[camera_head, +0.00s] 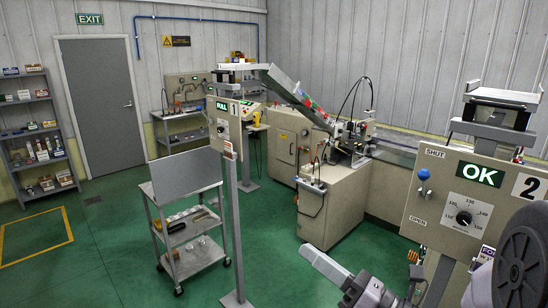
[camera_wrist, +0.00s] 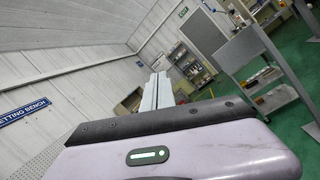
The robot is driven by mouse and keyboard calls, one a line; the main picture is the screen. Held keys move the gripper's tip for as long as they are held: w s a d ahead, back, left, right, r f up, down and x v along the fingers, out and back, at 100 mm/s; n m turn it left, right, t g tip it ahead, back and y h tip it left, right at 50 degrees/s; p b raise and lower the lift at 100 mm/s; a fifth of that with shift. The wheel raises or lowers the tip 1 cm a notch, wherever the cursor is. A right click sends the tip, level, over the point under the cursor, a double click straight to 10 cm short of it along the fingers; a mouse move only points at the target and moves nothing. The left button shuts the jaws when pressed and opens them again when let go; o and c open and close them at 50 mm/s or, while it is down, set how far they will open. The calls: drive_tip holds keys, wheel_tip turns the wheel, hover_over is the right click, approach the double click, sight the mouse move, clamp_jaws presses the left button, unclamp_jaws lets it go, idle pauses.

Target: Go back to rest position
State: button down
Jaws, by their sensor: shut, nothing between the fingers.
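My gripper (camera_wrist: 158,76) shows in the wrist view as two pale grey fingers lying together past the dark edge of its lilac housing. Nothing shows between them. The housing carries a lit green light strip. In the head view my gripper (camera_head: 306,250) is low in the picture, right of centre, its fingers pointing up and left in front of the cream machine cabinet (camera_head: 338,205). It looks clear of the cabinet, though the gap is hard to judge. Part of my arm fills the lower right corner.
A panel (camera_head: 470,205) marked OK and 2 stands close on the right. A post with a panel marked FULL (camera_head: 224,106) stands left of centre beside a grey cart (camera_head: 155,215). Shelves (camera_head: 35,130) and a door (camera_head: 100,105) are at the back left. Green floor is open at left.

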drive_tip(key=s+a+f+n+g+b, duration=0.6)
drive_tip(key=s+a+f+n+g, duration=0.5)
drive_tip(key=s+n, duration=0.15)
drive_tip(key=s+d+f+n+g+h+b, duration=0.25)
drive_tip(key=s+f+n+h+b, duration=0.5)
drive_tip(key=f+n, duration=0.4)
drive_tip(key=w+d+f+n+t+h+b, duration=0.2)
drive_tip(key=d+n+t+h, duration=0.3)
drive_tip(key=d, duration=0.3)
drive_tip(key=shift+d+f+h+b, duration=0.15)
drive_tip(key=shift+d+h+b, duration=0.2)
drive_tip(key=shift+d+b, duration=0.05)
drive_tip(key=c, duration=2.1)
unclamp_jaws()
drive_tip(key=shift+w, duration=0.1)
